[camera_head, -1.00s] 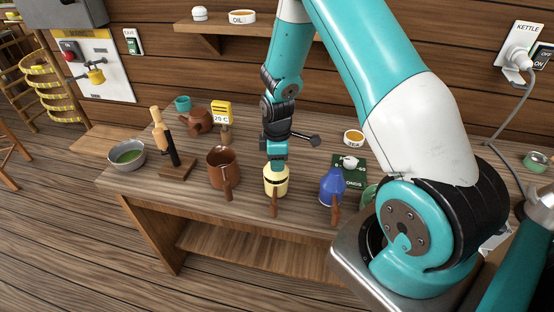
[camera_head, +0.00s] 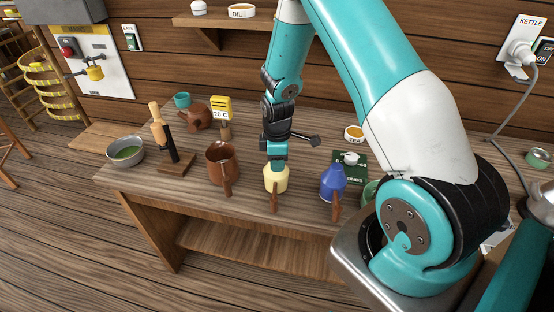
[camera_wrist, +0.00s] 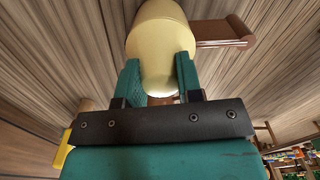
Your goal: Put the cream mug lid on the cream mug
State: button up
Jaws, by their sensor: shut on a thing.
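The cream mug (camera_head: 276,184) stands upright near the front edge of the wooden table, with its brown handle towards the camera. In the wrist view the mug (camera_wrist: 161,28) shows with its handle to the right. The cream mug lid (camera_wrist: 160,76) is between the fingers of my gripper (camera_wrist: 160,72), which is shut on it. In the head view my gripper (camera_head: 277,164) points down right over the mug. The lid appears to sit on the mug's rim, with no gap visible there. The far side of the rim is hidden.
A brown mug (camera_head: 222,165) stands left of the cream mug, and a blue lidded vessel (camera_head: 333,184) stands to its right. Further left are a wooden stand (camera_head: 177,163) and a grey bowl (camera_head: 125,152). A brown teapot (camera_head: 197,116) stands behind.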

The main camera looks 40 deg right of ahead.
jog(key=o, duration=1)
jog(key=shift+r, duration=0.15)
notch_tip(320, 180, up, 17)
jog(key=b, duration=0.3)
